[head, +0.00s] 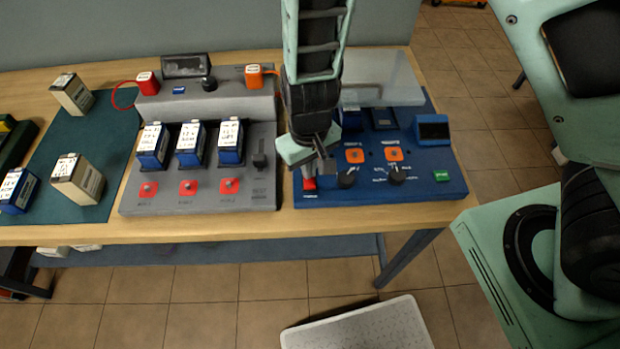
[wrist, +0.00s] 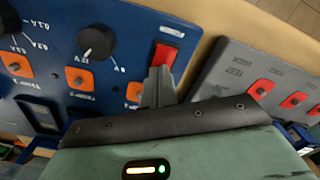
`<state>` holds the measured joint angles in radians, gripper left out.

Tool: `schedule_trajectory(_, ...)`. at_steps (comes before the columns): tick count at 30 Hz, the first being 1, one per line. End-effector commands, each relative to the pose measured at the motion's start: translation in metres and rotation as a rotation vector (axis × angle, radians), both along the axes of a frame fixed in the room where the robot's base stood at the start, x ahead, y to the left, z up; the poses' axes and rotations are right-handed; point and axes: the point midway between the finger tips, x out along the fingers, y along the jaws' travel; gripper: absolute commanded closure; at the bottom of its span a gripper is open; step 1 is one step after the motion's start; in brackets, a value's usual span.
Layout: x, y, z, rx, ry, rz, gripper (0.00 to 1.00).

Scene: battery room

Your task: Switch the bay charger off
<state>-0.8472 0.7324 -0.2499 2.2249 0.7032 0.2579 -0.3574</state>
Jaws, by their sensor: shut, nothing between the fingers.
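The blue charger unit (head: 430,197) stands on the right end of the bench. Its red rocker switch (head: 309,184) sits at the front left corner. The red switch also shows in the wrist view (wrist: 166,55). My gripper (head: 325,166) is over the left part of the blue unit, with its fingers shut and empty. In the wrist view, the fingertips (wrist: 159,72) are just beside the red switch; I cannot tell whether they touch it.
A clear cover (head: 382,75) stands behind the unit. A green mat (head: 105,125) with more batteries lies at left.

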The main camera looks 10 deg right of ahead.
Motion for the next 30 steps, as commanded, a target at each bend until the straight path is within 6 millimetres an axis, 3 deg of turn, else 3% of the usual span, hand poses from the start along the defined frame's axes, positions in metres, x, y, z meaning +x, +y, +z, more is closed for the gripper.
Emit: schedule_trajectory(30, -0.001, 0.0, 0.071, 0.0, 0.001, 0.001, 1.0)
